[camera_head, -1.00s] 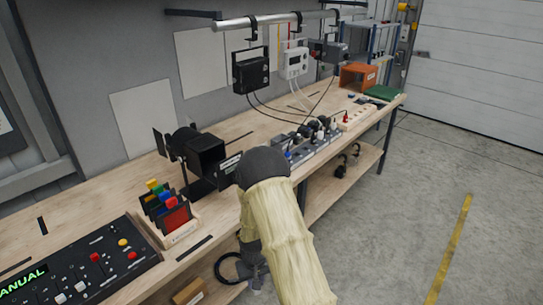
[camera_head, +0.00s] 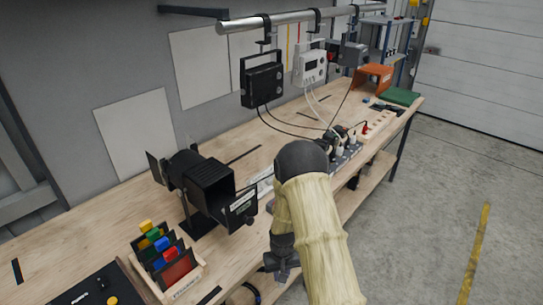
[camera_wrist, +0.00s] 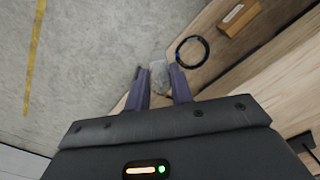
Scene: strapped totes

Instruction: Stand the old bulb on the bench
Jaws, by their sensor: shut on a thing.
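My gripper (camera_wrist: 160,90) is shut on a pale, greyish, translucent bulb (camera_wrist: 159,72), seen between the two fingertips in the wrist view. The bulb is held in the air beside the bench's front side, with the floor and lower shelf behind it. In the head view my gripper (camera_head: 283,268) is partly hidden by my sleeved arm, and the bulb cannot be made out there. The wooden bench (camera_head: 95,225) runs along the wall. A black stage lamp (camera_head: 205,185) stands on it, left of my arm.
A rack of coloured filters (camera_head: 165,262) and a black control panel (camera_head: 95,290) stand at the left. Power strips with plugs (camera_head: 345,150) lie beyond my arm. Black and white boxes hang from a rail (camera_head: 270,22). A cable coil (camera_wrist: 192,51) and a carton (camera_wrist: 238,18) lie below.

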